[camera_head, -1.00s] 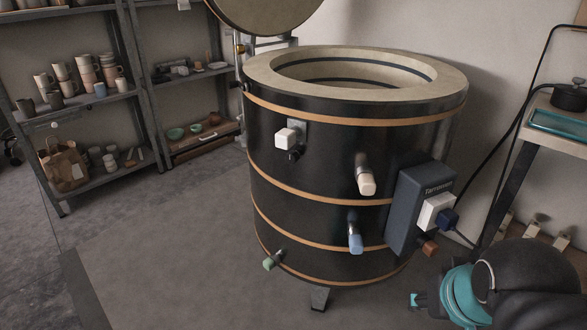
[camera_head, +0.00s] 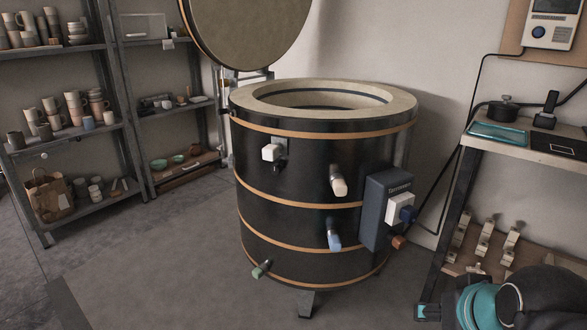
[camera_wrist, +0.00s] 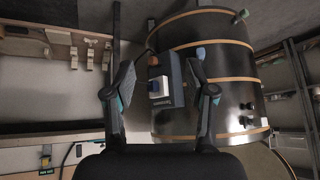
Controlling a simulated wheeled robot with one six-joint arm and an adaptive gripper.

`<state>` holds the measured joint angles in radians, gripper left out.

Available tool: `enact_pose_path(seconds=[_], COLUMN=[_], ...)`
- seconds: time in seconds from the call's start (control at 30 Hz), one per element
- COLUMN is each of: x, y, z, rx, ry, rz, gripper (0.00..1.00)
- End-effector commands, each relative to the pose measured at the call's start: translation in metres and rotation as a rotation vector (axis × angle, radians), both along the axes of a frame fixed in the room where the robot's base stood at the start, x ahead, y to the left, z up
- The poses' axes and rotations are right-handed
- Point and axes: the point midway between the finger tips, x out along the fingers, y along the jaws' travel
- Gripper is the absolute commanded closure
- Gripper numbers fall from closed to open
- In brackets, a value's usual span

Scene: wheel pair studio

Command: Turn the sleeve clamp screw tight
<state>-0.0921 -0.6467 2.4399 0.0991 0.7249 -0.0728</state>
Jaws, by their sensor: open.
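A round black kiln (camera_head: 290,185) with copper-coloured bands stands in the middle of the head view, its lid (camera_head: 250,30) raised. Its side bears a white block (camera_head: 271,152), a cream peg (camera_head: 338,182), a blue peg (camera_head: 334,236) and a green peg (camera_head: 260,270). A grey box (camera_head: 376,220) on its right side carries a white block (camera_head: 399,207) with a dark blue knob, and a brown knob (camera_head: 398,243) sits below. I cannot tell which is the sleeve clamp screw. In the wrist view my gripper (camera_wrist: 160,82) is open, empty and apart from the kiln, with the grey box beyond its fingers.
A bench (camera_head: 520,144) with a teal tray (camera_head: 498,134) and a dark pot (camera_head: 503,111) stands at right, a control panel (camera_head: 551,25) above. Metal shelves (camera_head: 75,133) with pottery stand at left. Floor (camera_head: 165,265) left of the kiln is clear.

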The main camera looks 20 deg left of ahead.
Motion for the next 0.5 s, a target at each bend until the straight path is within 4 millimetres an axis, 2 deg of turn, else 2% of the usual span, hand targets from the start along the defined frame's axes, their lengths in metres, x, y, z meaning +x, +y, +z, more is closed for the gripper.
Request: enact_pose_path(seconds=[0.03, 0.2, 0.4, 0.5], x=[0.024, 0.103, 0.181, 0.21], y=[0.021, 0.094, 0.177, 0.216], z=[0.012, 0.055, 0.093, 0.104], rx=[0.025, 0.114, 0.182, 0.191], ry=[-0.046, -0.254, -0.482, -0.582], rz=[0.052, 0.174, 0.215, 0.202], gripper=[0.45, 0.45, 0.45, 0.45])
